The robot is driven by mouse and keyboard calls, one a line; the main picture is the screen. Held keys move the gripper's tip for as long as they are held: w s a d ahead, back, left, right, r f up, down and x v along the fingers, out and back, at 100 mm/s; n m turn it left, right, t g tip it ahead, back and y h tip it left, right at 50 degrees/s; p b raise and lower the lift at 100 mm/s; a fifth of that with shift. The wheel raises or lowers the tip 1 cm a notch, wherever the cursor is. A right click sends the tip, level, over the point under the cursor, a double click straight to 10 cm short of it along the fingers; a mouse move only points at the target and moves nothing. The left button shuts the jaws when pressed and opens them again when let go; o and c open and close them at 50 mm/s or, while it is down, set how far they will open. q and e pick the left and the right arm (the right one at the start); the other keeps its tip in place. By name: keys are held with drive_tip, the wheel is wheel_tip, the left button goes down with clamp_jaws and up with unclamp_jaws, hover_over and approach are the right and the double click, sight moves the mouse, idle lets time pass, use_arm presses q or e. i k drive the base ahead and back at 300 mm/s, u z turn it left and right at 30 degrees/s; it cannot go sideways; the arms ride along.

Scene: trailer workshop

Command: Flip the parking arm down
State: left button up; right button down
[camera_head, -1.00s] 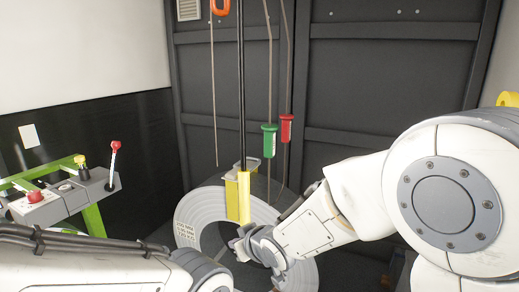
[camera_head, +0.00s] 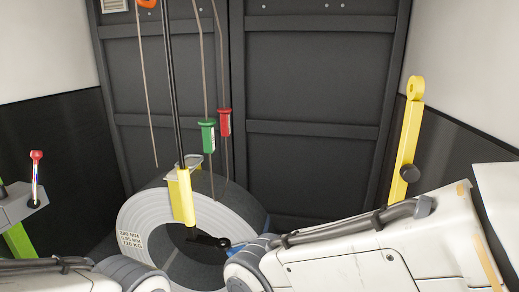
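The parking arm appears to be the yellow bar (camera_head: 407,140) at the right. It stands nearly upright, leaning slightly right, with a ring eye at its top. A dark round knob (camera_head: 411,174) sits low on it. Its lower end is hidden behind my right arm, which crosses the lower right of the picture. My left arm shows only at the bottom left edge.
A grey coil (camera_head: 143,215) stands at lower centre with a yellow hook piece (camera_head: 183,197) at its top. Green (camera_head: 207,136) and red (camera_head: 224,122) handles hang before dark wall panels (camera_head: 310,85). A grey control box (camera_head: 15,205) with a red-topped lever is at left.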

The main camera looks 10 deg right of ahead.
sight(405, 173)
drive_tip(key=u, duration=1.55)
drive_tip(key=k, duration=0.6)
drive_tip(key=z, duration=1.35)
